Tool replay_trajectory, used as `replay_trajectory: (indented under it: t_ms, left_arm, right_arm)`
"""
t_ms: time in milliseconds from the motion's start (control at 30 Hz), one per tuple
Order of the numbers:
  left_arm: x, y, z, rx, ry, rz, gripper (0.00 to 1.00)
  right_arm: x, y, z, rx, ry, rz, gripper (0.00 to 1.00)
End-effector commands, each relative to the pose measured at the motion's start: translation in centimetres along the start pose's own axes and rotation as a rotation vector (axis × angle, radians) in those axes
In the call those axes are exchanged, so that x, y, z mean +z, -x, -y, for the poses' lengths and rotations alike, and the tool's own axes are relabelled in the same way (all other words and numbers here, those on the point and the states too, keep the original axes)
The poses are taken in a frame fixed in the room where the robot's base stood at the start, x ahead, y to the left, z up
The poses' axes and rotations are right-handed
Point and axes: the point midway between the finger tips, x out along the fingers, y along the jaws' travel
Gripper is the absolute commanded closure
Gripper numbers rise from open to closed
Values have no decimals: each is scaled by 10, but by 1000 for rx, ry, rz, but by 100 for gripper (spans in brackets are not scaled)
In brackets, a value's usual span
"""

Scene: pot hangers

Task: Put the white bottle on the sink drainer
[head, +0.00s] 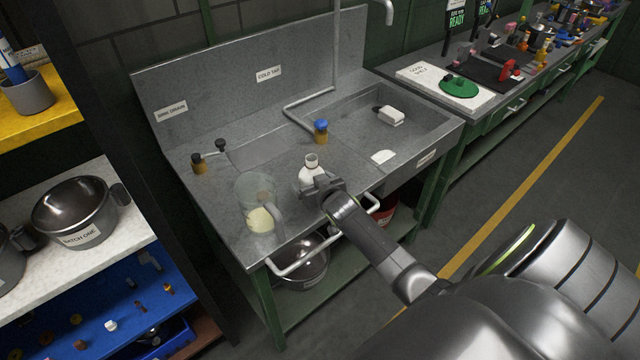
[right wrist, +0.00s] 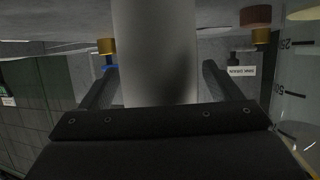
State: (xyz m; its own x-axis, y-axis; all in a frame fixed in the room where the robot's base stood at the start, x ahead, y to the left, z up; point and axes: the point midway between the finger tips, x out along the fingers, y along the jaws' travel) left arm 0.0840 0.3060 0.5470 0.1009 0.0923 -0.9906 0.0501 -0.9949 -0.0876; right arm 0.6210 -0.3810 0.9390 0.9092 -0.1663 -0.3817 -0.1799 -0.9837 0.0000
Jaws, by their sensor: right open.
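The white bottle (head: 312,170) stands upright at the front of the metal sink top, with a pale neck. My right gripper (head: 320,186) is at the bottle's near side. In the right wrist view the bottle (right wrist: 155,50) rises between the two spread fingers of the gripper (right wrist: 160,85), with a gap visible on each side. The sink unit (head: 225,210) has a recessed grey panel (head: 258,148) left of the basin; I cannot tell for certain whether this is the drainer. My left gripper is not in view.
A clear measuring jug (head: 258,200) stands close left of the bottle. A blue-topped brass fitting (head: 321,131) is behind it, and another brass valve (head: 198,163) is at the left. The basin (head: 375,125) holds a white block (head: 390,116). A rail (head: 300,262) runs along the front.

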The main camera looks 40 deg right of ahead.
Motion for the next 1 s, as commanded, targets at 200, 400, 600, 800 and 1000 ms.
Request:
replay_trajectory:
  t_ms: [200,400,600,800,1000]
  left_arm:
    - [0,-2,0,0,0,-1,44]
    - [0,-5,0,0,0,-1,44]
    - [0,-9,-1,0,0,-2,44]
    - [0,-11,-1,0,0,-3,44]
    - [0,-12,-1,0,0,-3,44]
  right_arm:
    - [3,24,-1,1,0,2,15]
    - [2,54,-1,1,1,1,15]
    - [2,84,0,1,1,1,15]
    - [2,107,0,1,0,1,15]
    - [1,117,0,1,0,2,15]
